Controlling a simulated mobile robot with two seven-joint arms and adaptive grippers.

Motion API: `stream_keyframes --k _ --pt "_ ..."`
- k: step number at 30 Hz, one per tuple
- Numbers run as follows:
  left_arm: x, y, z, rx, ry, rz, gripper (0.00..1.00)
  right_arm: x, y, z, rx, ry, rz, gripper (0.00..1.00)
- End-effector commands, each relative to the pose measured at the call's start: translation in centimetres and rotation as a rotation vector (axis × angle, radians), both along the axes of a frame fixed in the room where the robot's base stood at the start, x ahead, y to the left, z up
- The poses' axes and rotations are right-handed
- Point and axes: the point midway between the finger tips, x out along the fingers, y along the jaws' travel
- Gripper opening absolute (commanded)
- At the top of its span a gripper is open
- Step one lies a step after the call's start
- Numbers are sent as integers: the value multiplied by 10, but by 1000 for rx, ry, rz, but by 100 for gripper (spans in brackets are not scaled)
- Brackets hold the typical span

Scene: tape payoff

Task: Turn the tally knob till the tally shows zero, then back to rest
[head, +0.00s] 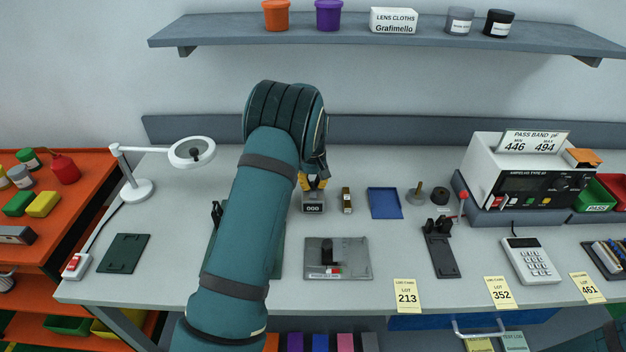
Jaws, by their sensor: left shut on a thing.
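My left arm reaches over the bench, and my left gripper (313,183) points down at the top of the tally. Its yellow fingertips are shut on the tally knob, which they hide. My right gripper is out of view.
A grey plate with a black block (338,258) lies in front. A lamp (190,152) stands left; a white meter (520,175) stands right.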

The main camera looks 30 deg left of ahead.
Motion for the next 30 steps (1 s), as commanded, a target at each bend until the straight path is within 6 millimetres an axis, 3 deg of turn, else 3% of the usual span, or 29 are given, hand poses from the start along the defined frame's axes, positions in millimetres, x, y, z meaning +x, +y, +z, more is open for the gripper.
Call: stream_keyframes --k 10,26,27,30 --pt "0 0 1 0 -1 157 0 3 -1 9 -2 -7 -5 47" --pt "1 0 0 1 -2 187 0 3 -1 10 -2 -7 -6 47" --pt "1 0 0 1 -2 187 19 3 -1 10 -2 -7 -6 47" --pt "0 0 0 1 -2 186 50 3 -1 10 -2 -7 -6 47"
